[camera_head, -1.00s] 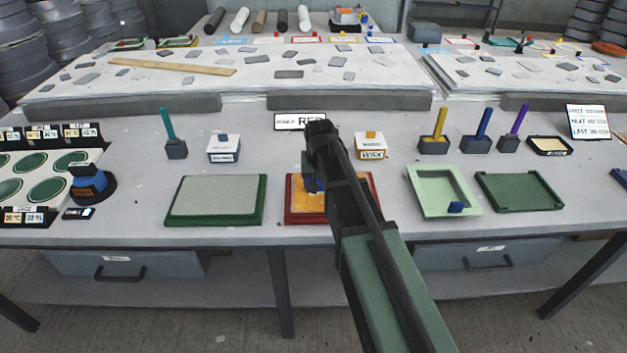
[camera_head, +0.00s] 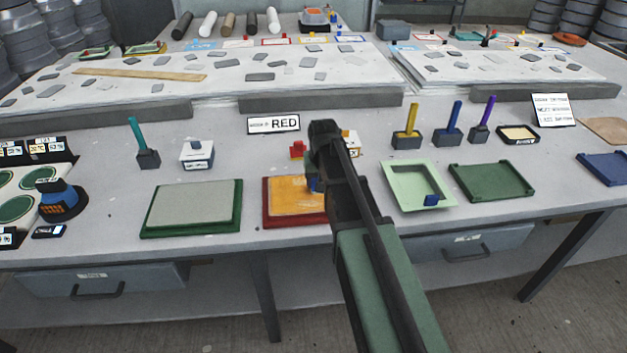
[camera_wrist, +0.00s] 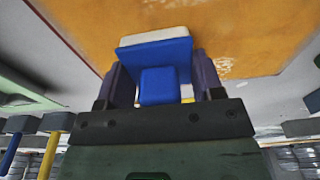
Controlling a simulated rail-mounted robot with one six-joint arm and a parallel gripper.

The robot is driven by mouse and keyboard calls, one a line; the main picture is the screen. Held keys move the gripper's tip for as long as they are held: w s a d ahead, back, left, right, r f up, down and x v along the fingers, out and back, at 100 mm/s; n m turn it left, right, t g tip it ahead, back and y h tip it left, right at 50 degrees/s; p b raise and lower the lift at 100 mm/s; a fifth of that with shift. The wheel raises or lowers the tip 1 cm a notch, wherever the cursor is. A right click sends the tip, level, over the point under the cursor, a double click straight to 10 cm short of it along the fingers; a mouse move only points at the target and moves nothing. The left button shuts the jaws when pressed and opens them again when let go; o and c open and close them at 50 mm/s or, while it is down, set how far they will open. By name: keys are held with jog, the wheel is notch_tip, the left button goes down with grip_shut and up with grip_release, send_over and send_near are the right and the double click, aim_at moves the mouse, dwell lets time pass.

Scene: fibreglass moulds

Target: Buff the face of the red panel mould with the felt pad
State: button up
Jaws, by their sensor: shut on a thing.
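The red panel mould (camera_head: 291,219) lies on the bench, a red rimmed board with an orange face; my arm hides its right side. My gripper (camera_wrist: 152,84) is shut on the felt pad (camera_wrist: 158,58), which has a blue back and grip and a white felt layer. In the wrist view the felt faces the orange face (camera_wrist: 235,30), at or very close to it; I cannot tell whether they touch. Pale patches show on the orange face beside the pad. In the head view only a bit of blue shows beside my gripper, over the mould's right part.
A green-framed grey panel (camera_head: 191,205) lies left of the mould. A pale green tray (camera_head: 405,200) with a blue block and a dark green tray (camera_head: 490,183) lie right. A sign reading RED (camera_head: 273,124), small blocks and coloured-handled tools (camera_head: 407,128) stand behind.

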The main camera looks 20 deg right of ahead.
aim_at(282, 184)
jog(key=shift+s+d, duration=0.2)
jog(key=shift+d, duration=0.75)
jog(key=shift+s+d, duration=0.2)
jog(key=shift+d, duration=0.7)
jog(key=shift+w+d, duration=0.15)
jog(key=shift+w, duration=0.5)
jog(key=shift+w+d, duration=0.15)
jog(key=shift+w, duration=0.45)
jog(key=shift+a, duration=0.15)
jog(key=a, duration=0.1)
jog(key=w+a, duration=0.1)
jog(key=a, duration=0.1)
jog(key=shift+a, duration=0.15)
jog(key=shift+w+a+f, duration=0.1)
jog(key=shift+w+a, duration=0.1)
jog(key=shift+a, duration=0.75)
jog(key=shift+w+a, duration=0.15)
jog(key=shift+a, duration=0.75)
jog(key=shift+w+a, duration=0.35)
jog(key=shift+a, duration=0.85)
jog(key=shift+w+a, duration=0.35)
jog(key=shift+a, duration=0.9)
jog(key=shift+w+a, duration=0.35)
jog(key=shift+a, duration=0.85)
